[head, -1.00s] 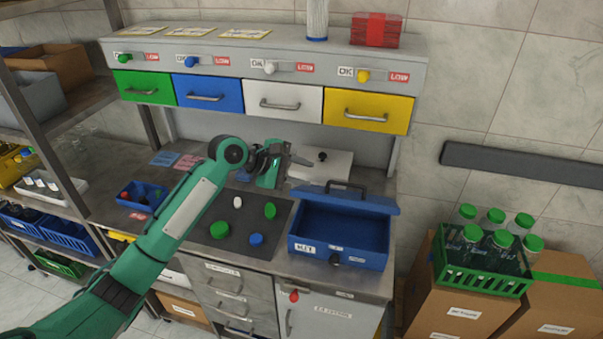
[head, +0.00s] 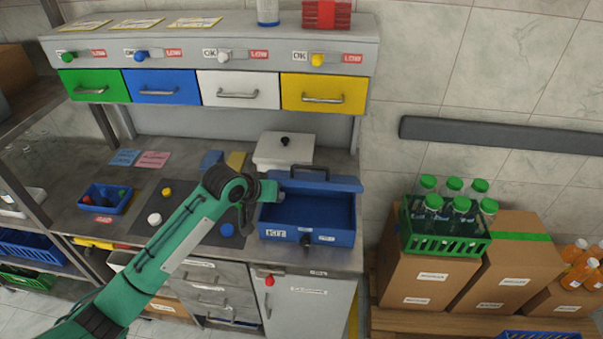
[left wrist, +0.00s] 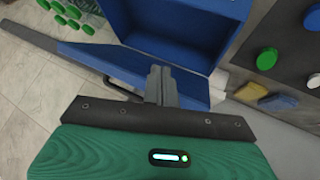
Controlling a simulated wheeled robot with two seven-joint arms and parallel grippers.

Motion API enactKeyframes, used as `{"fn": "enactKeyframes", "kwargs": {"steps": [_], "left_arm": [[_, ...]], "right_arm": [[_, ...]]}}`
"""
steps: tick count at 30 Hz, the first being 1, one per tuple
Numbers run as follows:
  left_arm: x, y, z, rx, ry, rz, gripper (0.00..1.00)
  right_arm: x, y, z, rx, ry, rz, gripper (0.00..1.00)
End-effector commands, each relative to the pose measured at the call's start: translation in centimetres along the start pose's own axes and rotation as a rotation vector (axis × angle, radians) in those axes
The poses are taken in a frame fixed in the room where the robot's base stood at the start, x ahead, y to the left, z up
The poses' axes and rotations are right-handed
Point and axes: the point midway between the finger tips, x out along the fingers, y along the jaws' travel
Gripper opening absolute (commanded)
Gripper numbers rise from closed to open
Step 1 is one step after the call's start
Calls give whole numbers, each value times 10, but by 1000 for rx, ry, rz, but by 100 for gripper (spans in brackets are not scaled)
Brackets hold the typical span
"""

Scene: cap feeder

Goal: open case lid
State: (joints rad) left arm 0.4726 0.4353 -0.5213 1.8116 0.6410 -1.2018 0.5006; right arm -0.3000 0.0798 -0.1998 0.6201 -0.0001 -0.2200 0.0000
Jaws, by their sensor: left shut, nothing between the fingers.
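The blue case (head: 306,239) stands at the right end of the bench with its inside showing; it also shows in the left wrist view (left wrist: 205,15). Its lid (head: 340,184) is swung back along the rear edge, with a dark handle (head: 310,168) behind it. My left gripper (head: 277,192) is at the case's rear left corner, its fingertips partly hidden in the head view. In the left wrist view the closed, empty fingers (left wrist: 161,85) overlap the lid (left wrist: 95,62); whether they touch it I cannot tell. My right gripper is out of view.
A white lidded box (head: 283,151) stands behind the case. A dark mat (head: 185,236) with several caps lies to its left, near a small blue bin (head: 106,198). Coloured drawers (head: 165,87) hang above. A green crate of bottles (head: 445,240) sits on cartons at right.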

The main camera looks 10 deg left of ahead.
Motion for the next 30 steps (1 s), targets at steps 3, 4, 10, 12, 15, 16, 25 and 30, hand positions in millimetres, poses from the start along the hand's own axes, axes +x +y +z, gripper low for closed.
{"fn": "enactKeyframes", "kwargs": {"steps": [3, 4, 10, 12, 15, 16, 25, 30], "left_arm": [[3, 5, 7, 265, 2, -54, 0], [4, 5, 8, 334, 2, -68, 0], [5, 12, 12, 771, -10, -159, 0], [5, 14, 12, 915, -19, -189, 0], [4, 18, 11, 1121, -35, -233, 0], [4, 20, 11, 1182, -41, -247, 0], [-4, 37, 4, 1861, -140, -402, 0], [-12, 50, -2, 2289, -252, -513, 0]], "right_arm": [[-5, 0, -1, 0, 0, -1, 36], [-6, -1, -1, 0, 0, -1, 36], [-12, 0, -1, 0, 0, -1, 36], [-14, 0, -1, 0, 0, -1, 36], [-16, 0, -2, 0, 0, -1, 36], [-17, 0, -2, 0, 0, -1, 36], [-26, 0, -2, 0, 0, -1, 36], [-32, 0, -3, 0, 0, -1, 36]]}}
